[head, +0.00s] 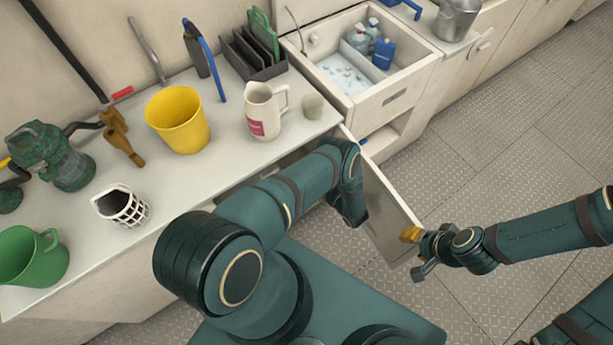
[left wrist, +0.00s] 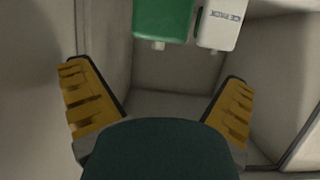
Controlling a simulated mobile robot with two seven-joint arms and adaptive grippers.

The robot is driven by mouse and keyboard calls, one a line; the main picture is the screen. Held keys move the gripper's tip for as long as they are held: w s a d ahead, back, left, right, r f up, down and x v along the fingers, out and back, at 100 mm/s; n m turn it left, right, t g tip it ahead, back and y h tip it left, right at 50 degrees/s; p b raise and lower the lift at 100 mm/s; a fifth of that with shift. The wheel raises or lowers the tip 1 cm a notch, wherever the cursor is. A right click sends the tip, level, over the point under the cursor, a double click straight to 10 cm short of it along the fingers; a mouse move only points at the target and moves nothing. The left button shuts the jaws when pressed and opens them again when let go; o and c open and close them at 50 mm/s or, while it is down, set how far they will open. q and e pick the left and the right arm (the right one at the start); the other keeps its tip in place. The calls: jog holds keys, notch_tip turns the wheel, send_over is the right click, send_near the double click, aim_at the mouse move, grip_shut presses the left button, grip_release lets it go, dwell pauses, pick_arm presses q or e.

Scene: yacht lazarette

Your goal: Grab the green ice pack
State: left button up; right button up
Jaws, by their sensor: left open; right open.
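In the left wrist view, a green pack (left wrist: 162,18) is at the top centre, cut off by the frame edge. A white pack (left wrist: 221,22) labelled "ICE PACK" is just right of it. My left gripper (left wrist: 156,73) is open and empty inside a pale compartment, with both packs beyond its fingertips. In the head view my left arm reaches down behind the counter edge, and its gripper and the packs are hidden. My right gripper (head: 412,240) is open at the outer end of an open pale panel (head: 388,205); I cannot tell whether it touches.
The counter (head: 225,160) holds a yellow bucket (head: 179,120), a white mug (head: 264,112), a green jug (head: 32,256) and a white basket (head: 122,206). The metal floor (head: 500,140) at right is clear.

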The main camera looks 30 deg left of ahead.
pick_arm(q)
jog(key=b+x, duration=0.2)
jog(key=x, duration=0.7)
jog(key=shift+w+a+f, duration=0.15)
jog(key=shift+a+f, duration=0.1)
jog(key=c, duration=1)
jog(key=shift+c, duration=0.3)
